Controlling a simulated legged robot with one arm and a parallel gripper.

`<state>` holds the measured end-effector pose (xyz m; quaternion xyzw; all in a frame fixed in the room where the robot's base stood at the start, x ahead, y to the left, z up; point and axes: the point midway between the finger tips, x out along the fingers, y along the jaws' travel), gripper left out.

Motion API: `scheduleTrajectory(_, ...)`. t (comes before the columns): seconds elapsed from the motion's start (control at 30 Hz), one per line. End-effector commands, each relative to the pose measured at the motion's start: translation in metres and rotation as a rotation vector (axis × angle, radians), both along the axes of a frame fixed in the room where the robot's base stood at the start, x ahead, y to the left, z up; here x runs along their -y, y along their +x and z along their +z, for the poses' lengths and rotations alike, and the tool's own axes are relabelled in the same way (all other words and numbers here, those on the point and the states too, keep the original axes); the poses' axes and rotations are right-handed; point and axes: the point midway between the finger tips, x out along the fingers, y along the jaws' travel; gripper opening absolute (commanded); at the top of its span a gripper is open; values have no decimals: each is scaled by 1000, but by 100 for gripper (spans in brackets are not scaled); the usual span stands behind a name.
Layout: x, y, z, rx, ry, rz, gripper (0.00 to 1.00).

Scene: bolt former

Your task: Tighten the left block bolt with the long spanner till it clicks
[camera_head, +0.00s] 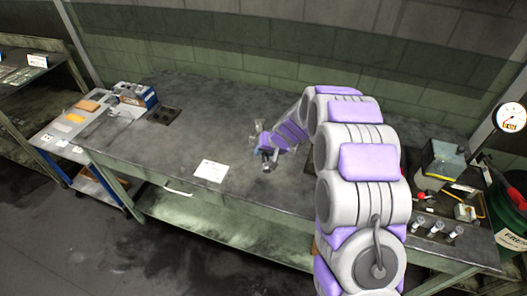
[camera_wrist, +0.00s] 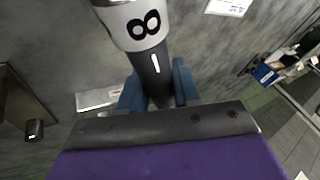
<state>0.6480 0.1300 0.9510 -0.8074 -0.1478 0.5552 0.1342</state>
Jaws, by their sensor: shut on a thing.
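My gripper (camera_head: 266,156) is above the middle of the grey bench in the head view, small and seen from behind my arm. The tool's far end runs out of the top of the picture. A dark plate with a round bolt-like stud (camera_wrist: 34,129) is at the left of the wrist view, apart from the tool. I cannot tell which block bolt it is.
A white sheet (camera_head: 211,171) lies near the bench's front edge. A dark plate (camera_head: 166,115) and a blue-white box (camera_head: 134,96) are at the left. Several small metal parts (camera_head: 437,229) and a pressure gauge (camera_head: 511,116) are at the right. The bench's left middle is clear.

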Motion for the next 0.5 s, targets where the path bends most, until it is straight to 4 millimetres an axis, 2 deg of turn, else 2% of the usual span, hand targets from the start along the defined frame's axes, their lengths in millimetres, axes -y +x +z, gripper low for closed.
scheduleTrajectory(0.5, 0, 0, -10, 2, 0, 0, 0)
